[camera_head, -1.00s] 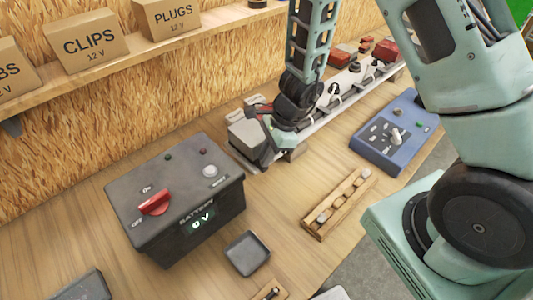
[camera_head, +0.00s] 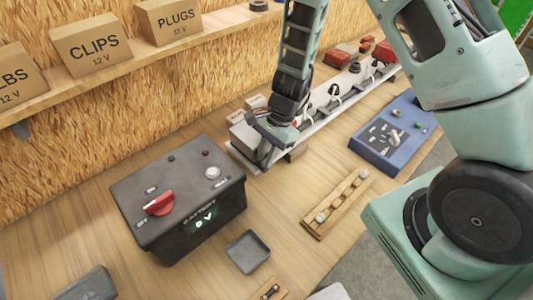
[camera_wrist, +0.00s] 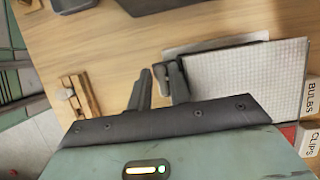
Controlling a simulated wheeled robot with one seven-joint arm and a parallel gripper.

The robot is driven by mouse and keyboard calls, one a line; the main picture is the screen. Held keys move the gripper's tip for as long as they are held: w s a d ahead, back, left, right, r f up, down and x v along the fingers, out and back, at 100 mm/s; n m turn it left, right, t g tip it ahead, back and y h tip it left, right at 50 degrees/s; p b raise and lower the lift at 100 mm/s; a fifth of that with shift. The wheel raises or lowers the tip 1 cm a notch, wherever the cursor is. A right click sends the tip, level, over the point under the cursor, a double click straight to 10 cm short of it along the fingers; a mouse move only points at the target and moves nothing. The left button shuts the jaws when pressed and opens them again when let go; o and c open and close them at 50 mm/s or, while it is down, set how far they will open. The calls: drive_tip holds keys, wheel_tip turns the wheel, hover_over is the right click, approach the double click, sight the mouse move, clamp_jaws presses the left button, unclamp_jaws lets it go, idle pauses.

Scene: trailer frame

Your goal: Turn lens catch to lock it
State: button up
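A pale, ribbed lens (camera_wrist: 255,78) fills the right of the wrist view. In the head view its light housing (camera_head: 243,137) is at the near end of the long rail, partly behind my gripper (camera_head: 268,145). In the wrist view my gripper (camera_wrist: 162,88) has its two dark fingers apart, just left of the lens edge. A small dark grey piece (camera_wrist: 161,78), perhaps the lens catch, shows between them, close to the right finger. I cannot tell whether it touches or which way it is turned.
A battery box (camera_head: 178,195) with a red switch reads 0 V. An empty dark tray (camera_head: 248,251), a wooden strip with metal contacts (camera_head: 338,203) and a blue control box (camera_head: 392,137) stand around. Labelled cartons line the shelf (camera_head: 120,72). Bare tabletop lies between the battery and rail.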

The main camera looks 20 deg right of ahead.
drive_tip(key=b+v, duration=0.2)
drive_tip(key=v, duration=1.5)
drive_tip(key=shift+r, duration=0.25)
drive_tip(key=shift+w, duration=0.1)
drive_tip(key=s+a+f+n+h+b, duration=0.1)
drive_tip(key=s+a+n+b, duration=0.1)
drive_tip(key=s+a+n, duration=0.2)
drive_tip(key=s+a+f+n+t+h+b, duration=0.1)
drive_tip(key=s+a+n+b, duration=0.2)
drive_tip(key=s+n, duration=0.7)
drive_tip(key=s+a+f+n+h+b, duration=0.1)
drive_tip(key=s+a+n+b, duration=0.1)
drive_tip(key=s+a+n, duration=0.3)
drive_tip(key=s+n, duration=0.3)
drive_tip(key=shift+s+a+h+b, duration=0.3)
drive_tip(key=shift+s+h, duration=0.05)
drive_tip(key=shift+h, duration=0.05)
